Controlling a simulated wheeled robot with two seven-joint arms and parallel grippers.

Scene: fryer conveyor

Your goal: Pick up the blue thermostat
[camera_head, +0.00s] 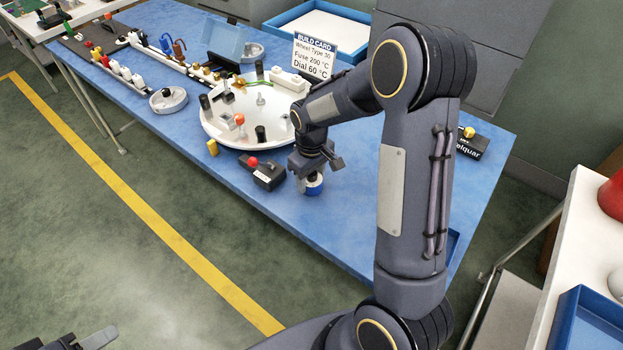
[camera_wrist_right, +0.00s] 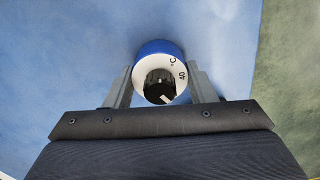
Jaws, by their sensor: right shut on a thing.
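The blue thermostat (camera_head: 314,189) is near the front edge of the blue table (camera_head: 350,225). In the right wrist view the thermostat (camera_wrist_right: 158,47) shows a blue body, a white face marked "°C" and "40", and a black knob. My right gripper (camera_head: 312,175) points down over it and is shut on it, one finger on each side. I cannot tell whether the thermostat touches the table. Part of my left gripper (camera_head: 88,340) shows at the bottom left, away from the table; its jaws are cut off.
A round white plate (camera_head: 225,125) with several fittings stands left of my right gripper. A black box with a red knob (camera_head: 262,172) and a yellow piece (camera_head: 212,147) are close by. A build card (camera_head: 315,56) stands behind.

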